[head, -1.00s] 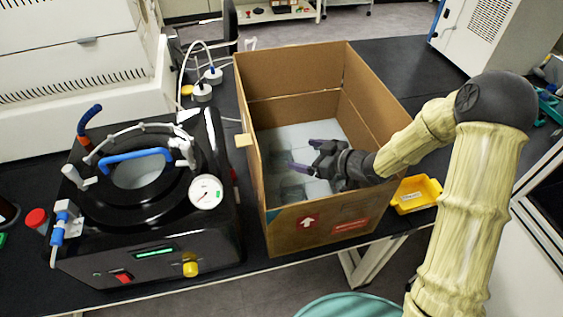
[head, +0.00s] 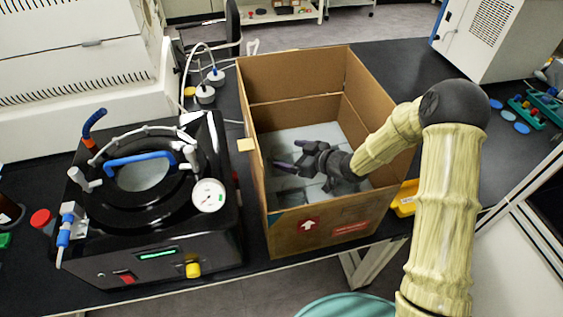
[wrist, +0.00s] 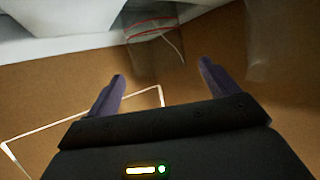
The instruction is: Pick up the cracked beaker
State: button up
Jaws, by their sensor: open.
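My gripper (head: 287,156) is open and empty, reaching down inside the cardboard box (head: 295,82) in the head view. In the wrist view, a clear glass vessel (wrist: 153,50) with red lines near one end lies ahead of the gap between my fingertips (wrist: 161,69), apparently not between them. A thin pale curved line on its side may be a crack. A second dim glass shape (wrist: 272,45) is at the right. In the head view, faint glass (head: 290,198) shows low in the box below my gripper; which piece is cracked is unclear there.
The box walls surround my gripper closely, and pale blocks (head: 335,131) cover part of its floor.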

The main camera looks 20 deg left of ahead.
aim_at(274, 150)
jog(key=p+x, duration=0.2)
jog(key=x, duration=0.4)
dwell(0.4)
jog(key=c, duration=1.1)
notch_tip(274, 150, up, 18)
jog(key=shift+r+b, duration=0.1)
jog(key=shift+b, duration=0.6)
